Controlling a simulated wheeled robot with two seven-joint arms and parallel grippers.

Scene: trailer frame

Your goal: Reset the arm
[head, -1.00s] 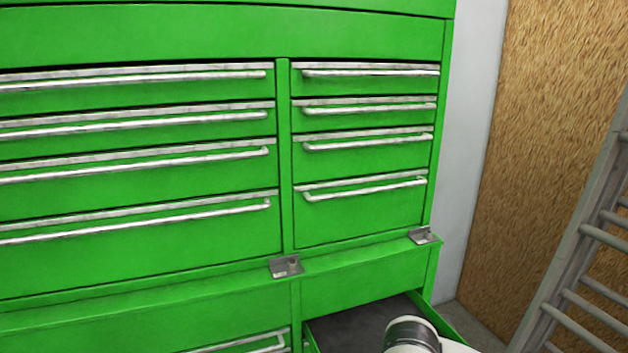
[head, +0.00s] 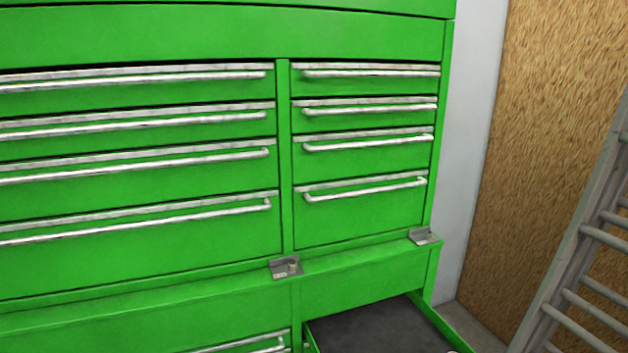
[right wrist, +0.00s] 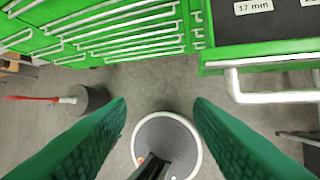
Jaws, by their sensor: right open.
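My right gripper (right wrist: 160,104) shows in the right wrist view as two dark green fingers, spread wide apart with nothing between them. It is apart from the silver handle (right wrist: 275,97) of the pulled-out drawer, which lies to its upper right. The open drawer (head: 375,330) also shows at the bottom of the head view, with a dark grey inside and no objects visible in the part I see. Neither gripper shows in the head view; the left one is in no frame.
A green tool cabinet (head: 135,235) with several closed drawers fills most of the head view. Two small metal brackets, left (head: 286,268) and right (head: 424,237), sit on its ledge. A grey ladder (head: 585,240) leans at the right. Grey floor (right wrist: 150,80) lies below my right gripper.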

